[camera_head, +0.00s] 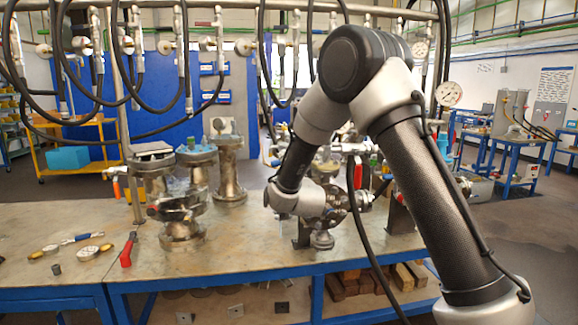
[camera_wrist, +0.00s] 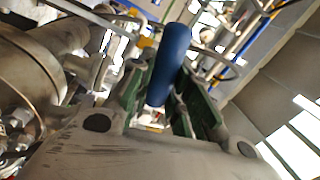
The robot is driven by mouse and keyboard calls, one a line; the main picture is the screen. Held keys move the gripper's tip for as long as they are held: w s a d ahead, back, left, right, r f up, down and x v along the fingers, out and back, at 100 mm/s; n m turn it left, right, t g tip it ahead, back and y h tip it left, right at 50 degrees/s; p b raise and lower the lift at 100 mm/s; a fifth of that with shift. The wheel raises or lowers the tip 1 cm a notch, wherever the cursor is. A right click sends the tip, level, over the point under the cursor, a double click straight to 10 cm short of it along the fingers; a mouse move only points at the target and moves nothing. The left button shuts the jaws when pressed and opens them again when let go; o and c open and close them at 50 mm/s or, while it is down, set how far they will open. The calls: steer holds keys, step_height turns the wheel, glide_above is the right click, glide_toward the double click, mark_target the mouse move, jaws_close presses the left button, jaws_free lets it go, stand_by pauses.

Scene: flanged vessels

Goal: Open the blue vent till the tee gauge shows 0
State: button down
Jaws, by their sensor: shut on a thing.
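The blue vent handle (camera_wrist: 172,62) stands between the green-padded fingers of my gripper (camera_wrist: 166,100) in the wrist view. My gripper is shut on it. In the head view my arm bends down to the metal fittings at the middle of the bench, and the blue handle and the fingertips cannot be made out there. A round white gauge (camera_head: 449,94) shows to the right of my arm, and a smaller gauge (camera_head: 420,49) is above it. I cannot tell which is the tee gauge, and neither needle can be read.
Flanged vessels (camera_head: 182,225) stand on the bench (camera_head: 215,262) left of my arm. A red lever (camera_head: 358,172) is close beside my arm. Black hoses hang overhead. The bench front is mostly clear.

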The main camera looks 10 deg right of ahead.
steer(key=shift+a+r+m+h, duration=0.1)
steer(key=shift+r+m+h, duration=0.2)
steer(key=shift+m, duration=0.5)
steer(key=shift+r+m+h, duration=0.2)
steer(key=shift+r+m, duration=0.2)
steer(key=shift+m, duration=0.4)
steer(key=c, duration=1.3)
jaws_free()
steer(key=s+f, duration=0.2)
steer(key=s, duration=0.9)
steer(key=shift+s+f, duration=0.15)
steer(key=shift+s, duration=0.25)
